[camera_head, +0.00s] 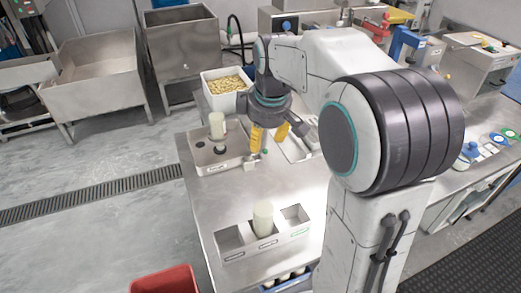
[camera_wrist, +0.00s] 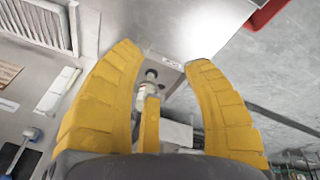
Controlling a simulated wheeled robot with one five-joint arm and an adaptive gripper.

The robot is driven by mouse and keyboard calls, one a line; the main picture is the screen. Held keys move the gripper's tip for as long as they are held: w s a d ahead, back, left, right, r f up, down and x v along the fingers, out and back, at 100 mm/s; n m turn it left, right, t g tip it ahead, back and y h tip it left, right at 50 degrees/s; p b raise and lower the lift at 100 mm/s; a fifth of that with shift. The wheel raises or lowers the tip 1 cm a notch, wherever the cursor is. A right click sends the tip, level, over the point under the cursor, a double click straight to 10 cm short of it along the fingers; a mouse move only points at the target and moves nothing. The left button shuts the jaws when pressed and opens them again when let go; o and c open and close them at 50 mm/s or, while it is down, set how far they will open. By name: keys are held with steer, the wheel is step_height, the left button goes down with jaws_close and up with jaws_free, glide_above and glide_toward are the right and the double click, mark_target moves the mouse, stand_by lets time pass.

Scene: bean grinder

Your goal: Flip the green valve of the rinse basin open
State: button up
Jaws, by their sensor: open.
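My gripper (camera_head: 266,140) points down over the steel bench in the head view, with its yellow fingers spread and nothing held. It also shows in the wrist view (camera_wrist: 163,58).
A steel tray with round holes (camera_head: 206,166) holds a pale cylinder (camera_head: 216,126) left of my gripper. A bin of beans (camera_head: 226,82) stands behind. A three-slot steel box (camera_head: 265,243) with another pale cylinder (camera_head: 263,217) sits nearer. Open floor lies left.

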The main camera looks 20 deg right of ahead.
steer(key=w+d+f+n+b, duration=0.1)
steer(key=w+d+f+n, duration=0.2)
steer(key=w+f, duration=0.45)
steer(key=n+g, duration=0.1)
steer(key=n, duration=0.4)
glide_above(265, 150)
step_height(265, 150, down, 11)
steer(key=shift+w+f+p, duration=0.15)
steer(key=shift+f+p, duration=0.4)
steer(key=shift+f, duration=2.4)
jaws_close()
